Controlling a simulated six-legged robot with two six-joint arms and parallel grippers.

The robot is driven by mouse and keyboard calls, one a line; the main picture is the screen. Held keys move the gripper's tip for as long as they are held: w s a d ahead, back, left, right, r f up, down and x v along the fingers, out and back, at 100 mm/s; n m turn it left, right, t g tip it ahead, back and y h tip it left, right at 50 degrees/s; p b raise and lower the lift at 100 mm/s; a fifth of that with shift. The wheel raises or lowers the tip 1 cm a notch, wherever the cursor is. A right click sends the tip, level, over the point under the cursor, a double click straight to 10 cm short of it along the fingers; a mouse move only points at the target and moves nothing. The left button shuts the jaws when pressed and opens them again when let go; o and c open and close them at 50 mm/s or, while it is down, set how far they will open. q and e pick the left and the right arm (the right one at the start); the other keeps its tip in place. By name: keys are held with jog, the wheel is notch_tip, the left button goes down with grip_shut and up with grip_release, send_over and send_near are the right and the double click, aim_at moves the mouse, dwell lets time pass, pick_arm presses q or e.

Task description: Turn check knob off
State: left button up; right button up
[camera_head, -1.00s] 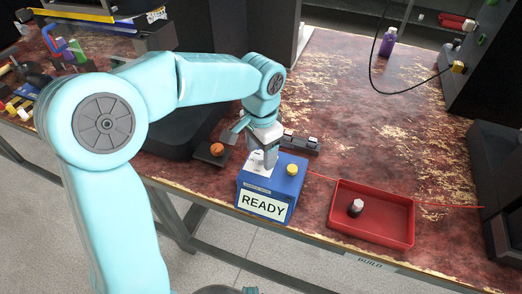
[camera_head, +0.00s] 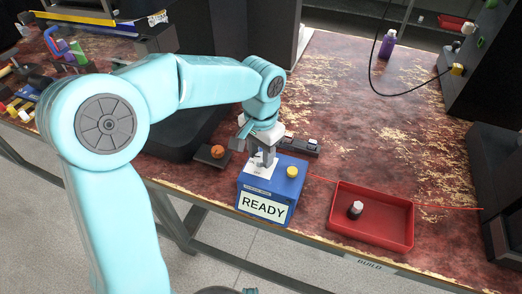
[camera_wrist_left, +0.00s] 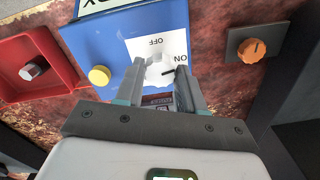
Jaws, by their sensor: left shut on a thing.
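The check knob (camera_wrist_left: 158,73) is pale grey-white, on a white plate on top of a blue box (camera_head: 270,184). In the left wrist view its dark pointer line points toward the ON label; the OFF label (camera_wrist_left: 156,41) sits to the upper left. My left gripper (camera_head: 263,161) is over the plate, its fingers shut on the knob from both sides; it also shows in the left wrist view (camera_wrist_left: 164,78). In the head view the fingers mostly hide the knob. The box front has a READY sign (camera_head: 264,207). My right gripper is not in view.
A yellow button (camera_head: 292,172) is on the same box, right of the knob. An orange knob (camera_head: 217,151) on a dark plate is to the left.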

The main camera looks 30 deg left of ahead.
aim_at(261, 157)
pick_arm(q)
jog(key=n, duration=0.3)
jog(key=shift+r+n, duration=0.1)
jog(key=shift+n, duration=0.3)
jog(key=n, duration=0.3)
jog(key=shift+n, duration=0.3)
jog(key=n, duration=0.4)
jog(key=shift+n, duration=2)
jog(key=o, duration=1)
notch_tip(261, 157, up, 16)
jog(key=p, duration=0.4)
jog(key=shift+r, duration=0.15)
